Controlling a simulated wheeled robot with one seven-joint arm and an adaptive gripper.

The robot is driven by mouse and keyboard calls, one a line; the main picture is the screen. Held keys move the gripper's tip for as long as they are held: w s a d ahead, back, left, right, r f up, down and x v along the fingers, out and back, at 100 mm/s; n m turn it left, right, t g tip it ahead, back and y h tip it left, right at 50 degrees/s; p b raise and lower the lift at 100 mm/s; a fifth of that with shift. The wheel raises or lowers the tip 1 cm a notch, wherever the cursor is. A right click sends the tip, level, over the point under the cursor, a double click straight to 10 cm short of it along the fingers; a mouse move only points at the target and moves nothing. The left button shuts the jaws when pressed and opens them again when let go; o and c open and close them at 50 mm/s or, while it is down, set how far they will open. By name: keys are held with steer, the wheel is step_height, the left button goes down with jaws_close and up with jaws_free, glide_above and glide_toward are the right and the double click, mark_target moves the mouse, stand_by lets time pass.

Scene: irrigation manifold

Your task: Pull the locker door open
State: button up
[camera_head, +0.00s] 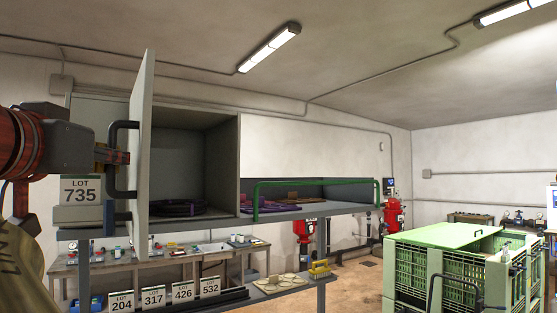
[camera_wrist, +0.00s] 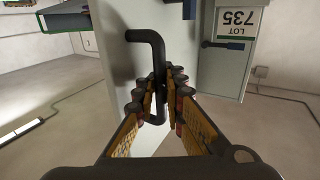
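The grey locker door (camera_head: 144,190) stands swung out, nearly edge-on in the head view, with the locker's inside (camera_head: 182,165) showing to its right. Its face also shows in the wrist view (camera_wrist: 115,60). A black bar handle (camera_head: 113,190) is on the door's left face; in the wrist view it is a bent bar (camera_wrist: 145,36) running down between my fingers. My gripper (camera_head: 122,156) is at the handle, its fingers (camera_wrist: 162,88) closed in on both sides of the bar. The fingertips partly hide the handle's lower part.
A dark coil (camera_head: 180,208) lies inside the locker. A box labelled LOT 735 (camera_head: 80,190) is left of the door. A green-railed shelf (camera_head: 315,209) continues right. Below is a bench (camera_head: 200,257); a green crate (camera_head: 440,237) stands at the right.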

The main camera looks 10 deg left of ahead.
steer(key=shift+o, duration=0.5)
steer(key=shift+s, duration=0.25)
steer(key=shift+o, duration=1.4)
steer(key=shift+r, duration=0.15)
steer(key=shift+w+d, duration=0.1)
